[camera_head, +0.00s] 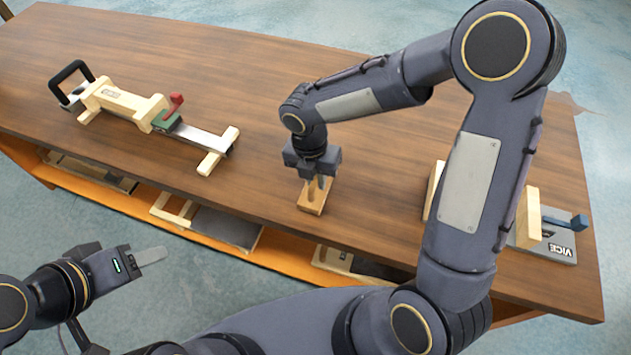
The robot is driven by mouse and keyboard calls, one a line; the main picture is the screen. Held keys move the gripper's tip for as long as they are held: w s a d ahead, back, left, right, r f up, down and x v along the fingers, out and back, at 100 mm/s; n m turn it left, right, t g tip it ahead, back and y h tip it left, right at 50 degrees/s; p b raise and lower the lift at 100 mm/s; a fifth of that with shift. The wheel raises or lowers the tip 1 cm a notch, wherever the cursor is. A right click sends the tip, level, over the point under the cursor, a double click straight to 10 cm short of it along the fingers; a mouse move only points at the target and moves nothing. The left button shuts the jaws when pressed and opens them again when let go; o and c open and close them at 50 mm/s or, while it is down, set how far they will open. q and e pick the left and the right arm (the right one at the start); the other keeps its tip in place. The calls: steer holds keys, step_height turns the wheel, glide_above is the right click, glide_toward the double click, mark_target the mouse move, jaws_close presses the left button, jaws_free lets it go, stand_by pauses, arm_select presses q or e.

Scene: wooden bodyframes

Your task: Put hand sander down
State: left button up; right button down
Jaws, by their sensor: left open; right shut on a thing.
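The hand sander (312,203) is a small wooden block on the brown tabletop, near the front edge and around the middle of the view. My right gripper (318,182) points down over it and is shut on its upper part, which the fingers partly hide. The block appears to rest on the table, though its underside cannot be seen. My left gripper (150,256) is at the lower left, in front of the table and away from the sander. It is open and empty.
A wooden clamp-like tool with a red lever (125,103) lies on the table (250,75) at the left. A grey vice (545,240) with wooden jaws stands at the right, partly behind my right arm. Wooden frames (225,226) lie on the orange shelf below. Bare tabletop surrounds the sander.

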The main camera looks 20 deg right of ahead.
steer(key=shift+f, duration=1)
steer(key=shift+f, duration=0.15)
steer(key=c, duration=1.4)
jaws_free()
steer(key=shift+c, duration=0.2)
